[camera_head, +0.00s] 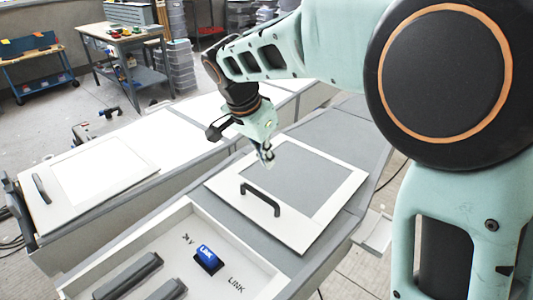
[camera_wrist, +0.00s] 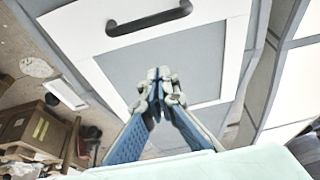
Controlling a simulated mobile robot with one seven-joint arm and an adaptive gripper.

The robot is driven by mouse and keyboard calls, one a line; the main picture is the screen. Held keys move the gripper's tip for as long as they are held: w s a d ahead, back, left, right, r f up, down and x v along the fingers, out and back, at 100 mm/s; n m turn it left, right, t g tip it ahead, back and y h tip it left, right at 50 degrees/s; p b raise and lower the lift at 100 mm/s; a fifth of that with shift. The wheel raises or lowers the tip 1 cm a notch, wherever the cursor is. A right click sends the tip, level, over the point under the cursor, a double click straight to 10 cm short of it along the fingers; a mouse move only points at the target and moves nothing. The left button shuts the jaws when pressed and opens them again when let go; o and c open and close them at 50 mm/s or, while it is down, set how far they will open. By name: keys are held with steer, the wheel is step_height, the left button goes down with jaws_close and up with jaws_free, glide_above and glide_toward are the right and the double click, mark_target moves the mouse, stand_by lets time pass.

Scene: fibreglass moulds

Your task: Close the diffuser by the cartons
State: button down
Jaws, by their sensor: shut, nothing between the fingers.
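A white-framed panel with a grey middle and a black bar handle, likely the diffuser (camera_head: 235,212), lies on the grey bench in the head view. Its black handle (camera_head: 260,199) is on the side nearer the tray. In the wrist view the panel (camera_wrist: 235,35) fills the middle, with the handle (camera_wrist: 149,19) at the top. Brown cartons (camera_wrist: 30,128) stand on the floor at the lower left of the wrist view.
A second framed panel (camera_head: 125,182) with a white middle and black handle lies at the left. A white tray (camera_head: 130,243) in front holds dark bars and a blue switch (camera_head: 208,258) beside the word LINK. Workbenches and stacked grey bins (camera_head: 181,72) stand at the back.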

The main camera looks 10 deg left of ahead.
steer(key=x, duration=0.6)
steer(key=shift+d, duration=0.1)
steer(key=shift+s+a+f+p, duration=0.25)
steer(key=shift+s+a, duration=0.15)
steer(key=shift+s, duration=0.2)
steer(key=shift+s+a+f+p, duration=0.15)
steer(key=shift+s+a+f, duration=0.1)
steer(key=shift+s+a, duration=0.25)
steer(key=shift+s+a+f, duration=0.1)
steer(key=shift+s+f, duration=0.05)
steer(key=shift+s, duration=0.35)
steer(key=shift+s+a+f, duration=0.1)
steer(key=shift+s+a, duration=0.1)
steer(key=shift+s, duration=0.05)
steer(key=s+a+b, duration=0.2)
steer(key=s+a, duration=0.4)
steer(key=s, duration=0.5)
steer(key=s+a+b, duration=0.3)
steer(key=s+a, duration=0.4)
steer(key=s, duration=0.5)
steer(key=s+a+b, duration=0.3)
steer(key=s+a, duration=0.4)
steer(key=s, duration=0.4)
steer(key=shift+s+a, duration=0.15)
steer(key=shift+s, duration=0.15)
steer(key=shift+s, duration=0.1)
